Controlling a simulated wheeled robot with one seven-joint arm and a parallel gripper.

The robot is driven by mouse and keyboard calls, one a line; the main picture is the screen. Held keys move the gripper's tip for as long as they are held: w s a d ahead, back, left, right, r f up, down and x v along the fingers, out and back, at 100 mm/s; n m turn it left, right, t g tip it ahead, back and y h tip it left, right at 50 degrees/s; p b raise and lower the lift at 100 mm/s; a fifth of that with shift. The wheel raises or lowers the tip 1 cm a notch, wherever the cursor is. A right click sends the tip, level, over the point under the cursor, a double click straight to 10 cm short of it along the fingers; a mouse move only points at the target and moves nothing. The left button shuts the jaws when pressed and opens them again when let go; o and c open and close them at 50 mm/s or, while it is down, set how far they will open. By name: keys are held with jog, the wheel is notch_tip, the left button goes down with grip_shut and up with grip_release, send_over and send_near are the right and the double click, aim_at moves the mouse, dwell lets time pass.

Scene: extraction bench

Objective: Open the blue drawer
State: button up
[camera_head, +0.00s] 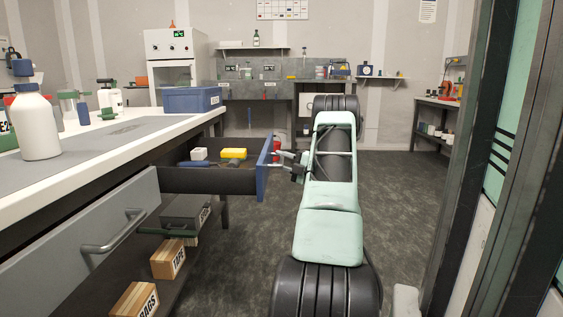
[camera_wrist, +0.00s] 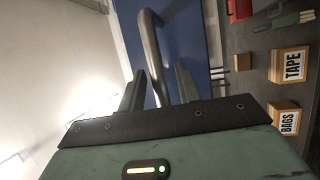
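The blue drawer (camera_head: 265,168) stands pulled well out from under the white bench in the head view. My gripper (camera_head: 282,158) is at the outer side of the blue front. In the wrist view the blue front (camera_wrist: 188,40) shows with its grey bar handle (camera_wrist: 152,50). My gripper's two fingers (camera_wrist: 158,85) are spread on either side of the handle, with visible gaps between. The handle's lower end is hidden behind the gripper body.
A grey drawer (camera_head: 80,235) with a bar handle is at the near left. Boxes marked TAPE (camera_head: 168,260) and BAGS (camera_head: 135,300) sit on the lower shelf. A blue bin (camera_head: 190,99) and bottles stand on the bench. Floor (camera_head: 420,200) right of my arm is clear up to a door frame.

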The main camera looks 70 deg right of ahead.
jog(key=shift+s, duration=0.1)
jog(key=s+f+p, duration=0.3)
jog(key=s+p, duration=0.1)
jog(key=s, duration=1.3)
jog(key=shift+a+p, duration=0.35)
jog(key=shift+a, duration=0.1)
jog(key=shift+f, duration=0.1)
